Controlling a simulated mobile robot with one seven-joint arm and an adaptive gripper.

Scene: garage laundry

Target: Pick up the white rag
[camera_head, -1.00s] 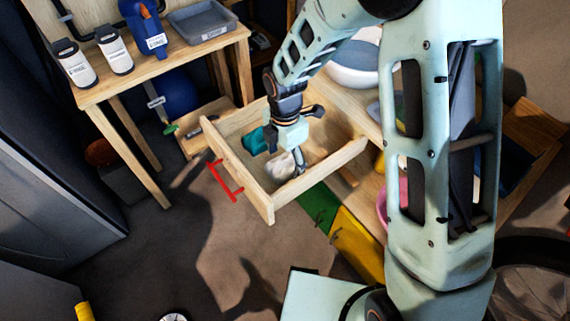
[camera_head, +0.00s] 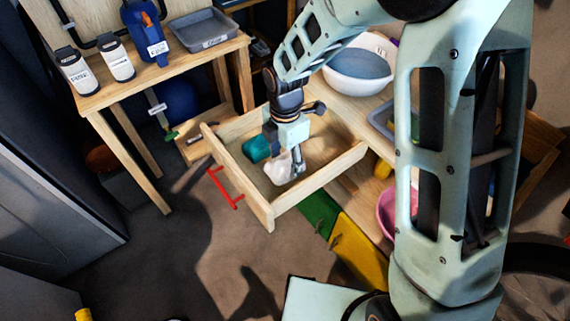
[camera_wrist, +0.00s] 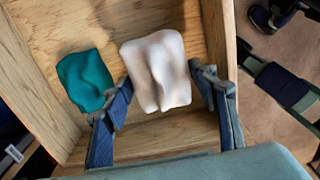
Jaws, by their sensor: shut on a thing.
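The white rag (camera_head: 277,170) is a bunched pale cloth in the open wooden drawer (camera_head: 262,193). In the wrist view the rag (camera_wrist: 157,70) stands between my two dark blue fingers, with folds running down it. My gripper (camera_head: 290,168) points down into the drawer and is shut on the rag. The fingers (camera_wrist: 160,84) show on either side of it in the wrist view. I cannot tell whether the rag still touches the drawer floor. A teal cloth (camera_wrist: 86,80) lies just left of it, apart from the rag, and also shows in the head view (camera_head: 256,148).
The drawer has wooden walls on all sides and a red handle (camera_head: 226,188) on its front. A white bowl (camera_head: 358,68) and a pink bowl (camera_head: 385,214) are to the right. A workbench (camera_head: 160,80) with bottles and a grey tray (camera_head: 203,28) stands at the upper left.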

